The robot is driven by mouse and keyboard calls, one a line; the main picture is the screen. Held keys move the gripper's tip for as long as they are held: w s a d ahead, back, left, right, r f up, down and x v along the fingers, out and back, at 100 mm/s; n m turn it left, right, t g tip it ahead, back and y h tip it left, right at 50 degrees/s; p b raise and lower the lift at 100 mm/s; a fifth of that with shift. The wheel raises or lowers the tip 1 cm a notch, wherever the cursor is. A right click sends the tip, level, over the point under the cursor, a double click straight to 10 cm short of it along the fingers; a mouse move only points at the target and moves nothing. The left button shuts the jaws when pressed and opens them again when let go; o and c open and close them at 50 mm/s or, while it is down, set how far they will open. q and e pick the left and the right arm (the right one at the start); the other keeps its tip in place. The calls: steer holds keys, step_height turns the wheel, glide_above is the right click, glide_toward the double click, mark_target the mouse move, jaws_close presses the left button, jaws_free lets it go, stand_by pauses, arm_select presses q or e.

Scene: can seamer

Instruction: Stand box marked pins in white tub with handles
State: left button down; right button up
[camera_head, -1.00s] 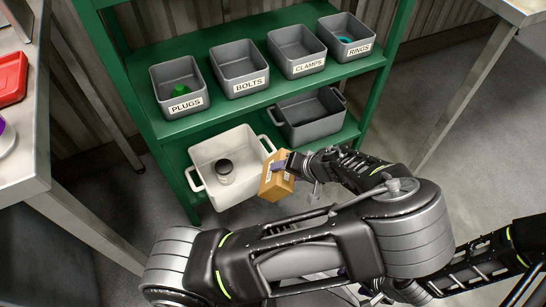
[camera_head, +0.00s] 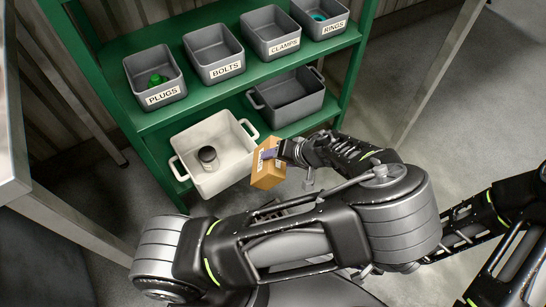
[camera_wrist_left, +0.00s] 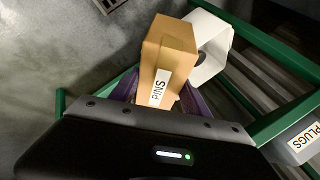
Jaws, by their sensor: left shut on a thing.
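The brown cardboard box marked PINS (camera_head: 268,172) is held by my left gripper (camera_head: 276,155), just right of the white tub. In the left wrist view the box (camera_wrist_left: 168,55) sits between the purple fingers, its PINS label facing the camera. The white tub with handles (camera_head: 232,172) stands on the lower green shelf and holds a dark-topped jar (camera_head: 208,155). The tub (camera_wrist_left: 213,45) also shows partly behind the box in the left wrist view. The box is outside the tub in the head view. My right gripper is not visible; part of my right arm shows at the right edge.
Grey bins marked PLUGS (camera_head: 156,80), BOLTS (camera_head: 214,53), CLAMPS (camera_head: 270,32) and RINGS (camera_head: 320,17) stand on the upper shelf (camera_head: 190,108). An empty dark grey tub (camera_head: 292,97) sits right of the white tub. A metal table (camera_head: 60,215) is at the left.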

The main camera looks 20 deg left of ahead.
arm_select(q)
steer(key=w+d+r+m, duration=0.1)
steer(key=w+d+r, duration=0.15)
steer(key=r, duration=0.35)
steer(key=w+d+r, duration=0.1)
steer(key=w+r, duration=0.3)
steer(key=r, duration=0.2)
steer(key=w+a+r, duration=0.2)
steer(key=r, duration=0.5)
steer(key=w+a+r+t, duration=0.1)
steer(key=w+a+r, duration=0.1)
steer(key=r, duration=0.6)
steer(key=shift+m, duration=0.4)
